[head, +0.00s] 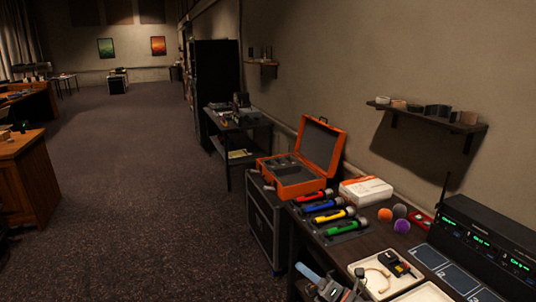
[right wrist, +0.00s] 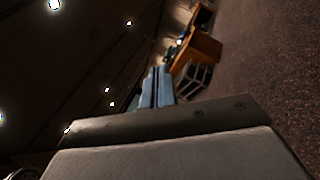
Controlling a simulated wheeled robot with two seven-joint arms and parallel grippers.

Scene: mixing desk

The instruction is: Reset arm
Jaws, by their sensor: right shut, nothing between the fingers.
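My right gripper (head: 302,268) shows at the bottom of the head view, by the front edge of the desk (head: 306,240). Its blue fingers point up and left in the picture. In the right wrist view the two blue fingers of the right gripper (right wrist: 158,72) lie side by side, shut with nothing between them. Most of the right arm is out of the head view. My left gripper shows in neither view.
The desk holds several microphones (head: 322,206), an orange case (head: 297,178), a white box (head: 366,190), colored balls (head: 402,226), a tray (head: 366,266) and a black receiver (head: 490,250). A shelf (head: 428,117) is above. The carpet (head: 150,200) at left is clear.

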